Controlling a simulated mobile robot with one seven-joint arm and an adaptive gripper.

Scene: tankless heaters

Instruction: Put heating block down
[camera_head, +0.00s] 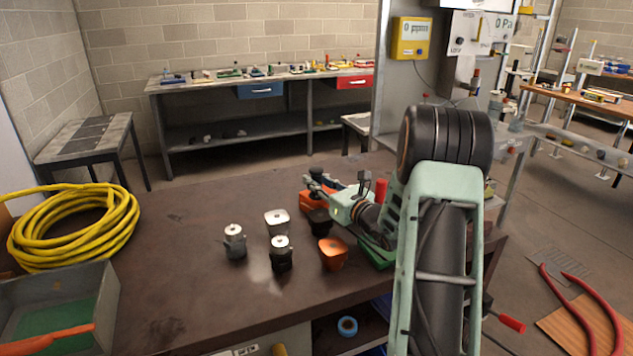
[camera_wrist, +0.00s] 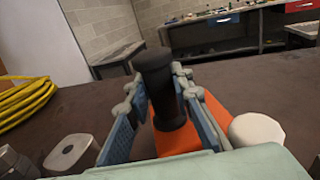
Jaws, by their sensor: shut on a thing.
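The heating block, as far as I can tell, is a piece with a black, waisted upright post (camera_wrist: 158,85) and an orange base (camera_wrist: 185,138), seen in the wrist view. My gripper (camera_wrist: 160,78) has its blue-padded fingers on both sides of the black post and is shut on it. In the head view the block's black top (camera_head: 316,174) and orange part (camera_head: 318,199) show at the far side of the brown workbench (camera_head: 190,290), by my gripper (camera_head: 325,188). I cannot tell whether its underside touches the bench.
Near the block stand a white-topped part (camera_head: 277,222), a grey knobbed part (camera_head: 235,240), a dark silver-topped part (camera_head: 281,252), an orange part (camera_head: 332,254) and a green item (camera_head: 376,256). A yellow hose coil (camera_head: 75,225) and a grey bin (camera_head: 60,287) lie left. The front bench middle is clear.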

